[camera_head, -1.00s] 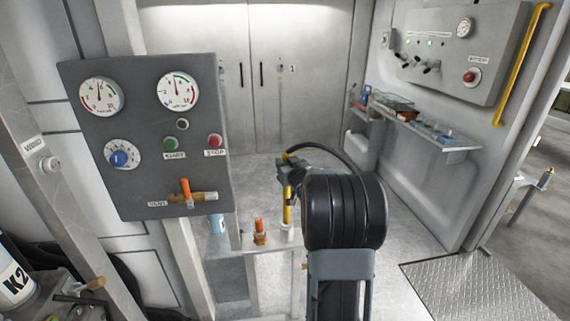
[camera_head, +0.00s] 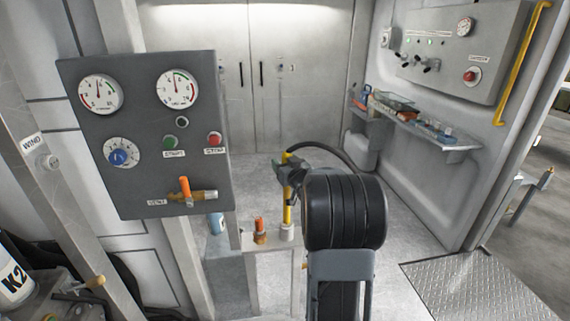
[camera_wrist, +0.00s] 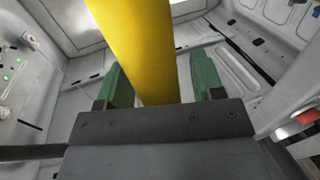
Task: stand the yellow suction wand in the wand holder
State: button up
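The yellow suction wand (camera_head: 287,214) stands upright in the head view, with a black hose curving from its top. Its lower end meets the pale cup-like wand holder (camera_head: 287,233) and appears to be inside its mouth; the depth cannot be seen. My gripper (camera_head: 291,178) is at the upper part of the wand, partly hidden by my own arm. In the wrist view the wand (camera_wrist: 143,50) passes between the two green fingers of my gripper (camera_wrist: 160,85). A gap shows between the wand and the right finger, so the fingers look open around it.
An orange-topped fitting (camera_head: 260,231) stands just left of the holder on the same ledge. The gauge panel (camera_head: 145,135) with an orange-handled valve is at the left. A shelf (camera_head: 425,131) with small items runs along the right wall. The floor behind the wand is clear.

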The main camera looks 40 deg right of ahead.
jog(key=shift+s+a, duration=0.45)
jog(key=shift+s, duration=1.8)
jog(key=shift+s+a, duration=0.4)
jog(key=shift+s, duration=1.85)
jog(key=shift+s+a, duration=0.45)
jog(key=shift+s, duration=1.8)
